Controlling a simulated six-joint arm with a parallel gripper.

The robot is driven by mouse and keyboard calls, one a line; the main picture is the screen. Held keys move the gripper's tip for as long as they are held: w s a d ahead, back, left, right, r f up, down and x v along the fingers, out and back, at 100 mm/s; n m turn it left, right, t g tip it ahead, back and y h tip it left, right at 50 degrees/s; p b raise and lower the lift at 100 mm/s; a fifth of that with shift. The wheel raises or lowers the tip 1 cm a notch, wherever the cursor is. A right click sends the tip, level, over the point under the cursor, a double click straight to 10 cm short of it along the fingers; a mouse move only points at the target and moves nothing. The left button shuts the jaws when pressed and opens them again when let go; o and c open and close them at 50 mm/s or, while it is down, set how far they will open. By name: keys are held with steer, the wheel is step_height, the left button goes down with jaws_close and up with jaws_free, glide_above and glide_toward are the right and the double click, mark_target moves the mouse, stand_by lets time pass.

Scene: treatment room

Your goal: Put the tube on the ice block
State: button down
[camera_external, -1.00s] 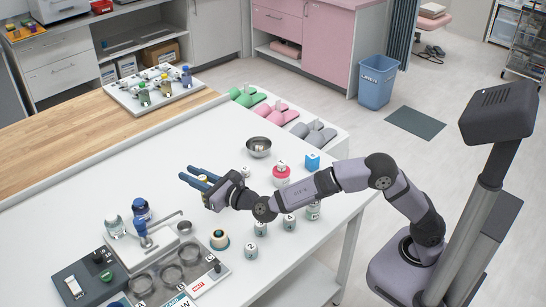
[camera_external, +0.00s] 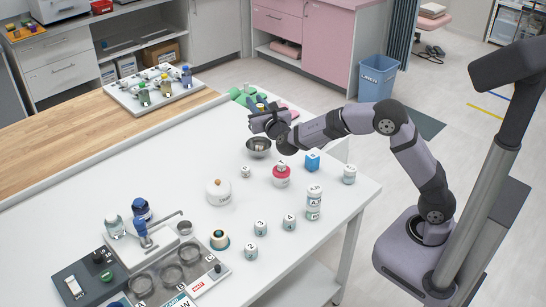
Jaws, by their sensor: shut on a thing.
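My gripper (camera_external: 258,104) is raised above the far edge of the white table, over and behind a metal bowl (camera_external: 259,147). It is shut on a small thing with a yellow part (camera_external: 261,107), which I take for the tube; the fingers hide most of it. A blue cube (camera_external: 312,160) stands on the table to the right of the bowl, below and right of the gripper. It may be the ice block, but I cannot tell for sure.
A red-and-white jar (camera_external: 281,176), a white lidded pot (camera_external: 218,192), a stack of labelled jars (camera_external: 314,204) and several small numbered jars stand on the table. A white rack (camera_external: 160,97) with capped bottles is at the back left. The table's left middle is clear.

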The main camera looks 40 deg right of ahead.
steer(key=s+d+f+m+g+h, duration=0.1)
steer(key=s+d+m+g+h, duration=0.8)
steer(key=s+d, duration=0.6)
step_height(320, 180, down, 10)
steer(key=p, duration=0.1)
steer(key=shift+w+d+n+h, duration=0.3)
steer(key=shift+w+d, duration=0.15)
steer(key=shift+f, duration=0.2)
steer(key=c, duration=1.6)
jaws_free()
steer(key=shift+o, duration=0.2)
steer(key=b+v, duration=0.2)
steer(key=v, duration=1)
